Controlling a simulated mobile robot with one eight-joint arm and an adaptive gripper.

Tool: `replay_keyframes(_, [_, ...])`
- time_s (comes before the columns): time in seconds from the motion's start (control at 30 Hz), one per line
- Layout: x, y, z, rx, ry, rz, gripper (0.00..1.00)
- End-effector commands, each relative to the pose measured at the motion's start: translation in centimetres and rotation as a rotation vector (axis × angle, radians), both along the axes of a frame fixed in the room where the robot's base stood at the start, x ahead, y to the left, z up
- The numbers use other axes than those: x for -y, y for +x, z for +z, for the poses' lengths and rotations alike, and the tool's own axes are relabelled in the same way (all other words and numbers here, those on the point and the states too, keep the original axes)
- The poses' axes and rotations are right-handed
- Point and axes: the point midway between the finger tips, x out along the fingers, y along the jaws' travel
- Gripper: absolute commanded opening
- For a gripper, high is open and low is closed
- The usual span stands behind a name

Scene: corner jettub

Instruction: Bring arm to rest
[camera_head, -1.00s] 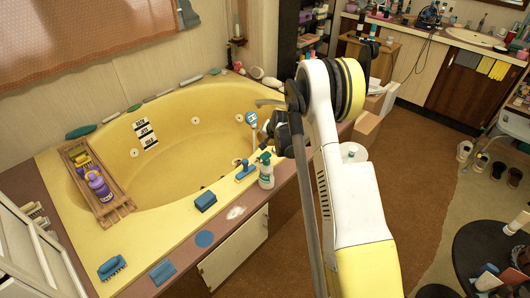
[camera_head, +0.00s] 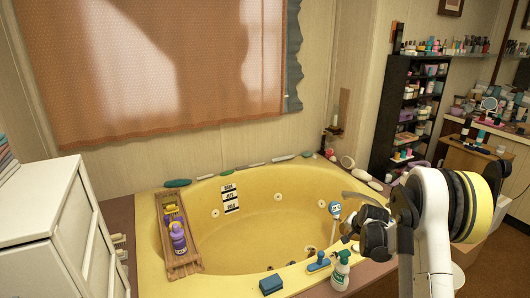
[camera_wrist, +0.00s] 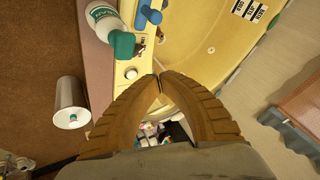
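My arm rises at the right of the head view, white with a yellow-and-black joint. My gripper (camera_head: 352,222) is dark there and hangs near the right end of the yellow tub (camera_head: 185,273), in front of the tub's far rim in the picture. In the wrist view the two brown ridged fingers of my gripper (camera_wrist: 157,76) meet at their tips. Nothing is held between them; only distant clutter shows through the gap.
A green-and-white spray bottle (camera_head: 341,271), a blue brush (camera_head: 319,262) and a blue sponge (camera_head: 271,284) stand on the tub's front ledge. A wooden tray (camera_head: 188,268) with a purple bottle (camera_head: 178,238) spans the tub. A white cabinet (camera_head: 50,225) stands left, a dark shelf (camera_head: 385,120) at the back right.

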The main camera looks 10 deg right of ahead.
Motion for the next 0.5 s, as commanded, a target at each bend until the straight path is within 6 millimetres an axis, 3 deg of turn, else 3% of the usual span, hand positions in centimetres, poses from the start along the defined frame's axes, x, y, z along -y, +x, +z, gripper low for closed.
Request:
replay_keyframes(0.17, [-3.8,-2.5,8.1,-0.009,-0.055,0.087,0.00])
replay_keyframes(0.27, [-6.3,-5.2,12.9,-0.016,-0.098,0.151,0.00])
replay_keyframes(0.4, [-9.8,-9.9,18.5,-0.023,-0.155,0.238,0.00])
replay_keyframes(0.5, [-12.1,-13.8,21.6,-0.027,-0.197,0.300,0.00])
